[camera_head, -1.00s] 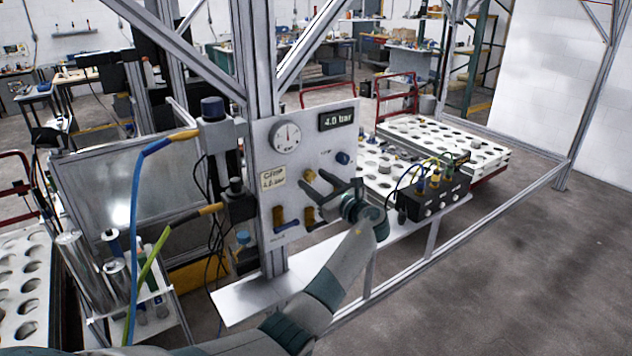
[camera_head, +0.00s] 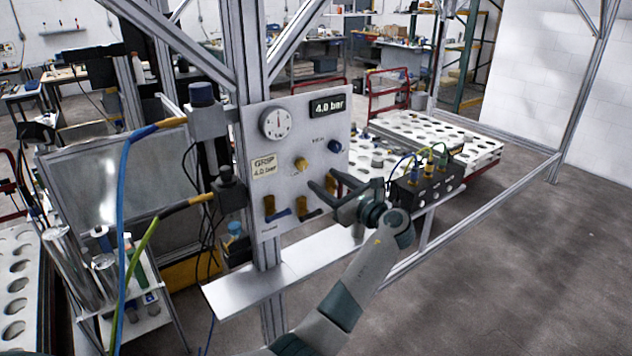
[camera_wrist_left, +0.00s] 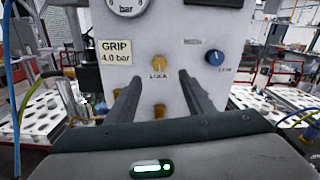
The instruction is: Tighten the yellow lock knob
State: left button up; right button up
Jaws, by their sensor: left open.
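The yellow lock knob (camera_head: 301,163) is on the upright light panel (camera_head: 262,218), below the gauge. In the left wrist view the knob (camera_wrist_left: 158,62) shows above the word LOCK, between and beyond my finger ends. My left gripper (camera_head: 322,180) is open and empty, its two fingers pointing at the panel. In the head view its fingertips appear below and right of the knob. A gap shows between fingers and knob; its depth is hard to tell. My right gripper is not in view.
A blue knob (camera_head: 335,146) sits right of the lock knob. A round gauge (camera_head: 276,123) and a 4.0 bar display (camera_head: 327,106) are above. A metal shelf (camera_head: 262,290) runs below; a black box with cables (camera_head: 428,186) stands right.

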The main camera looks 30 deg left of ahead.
pick_arm(q)
jog(key=b+v, duration=0.2)
jog(key=v, duration=0.6)
jog(key=shift+d+b, duration=0.35)
jog(key=shift+b, duration=0.05)
jog(key=shift+s+f, duration=0.1)
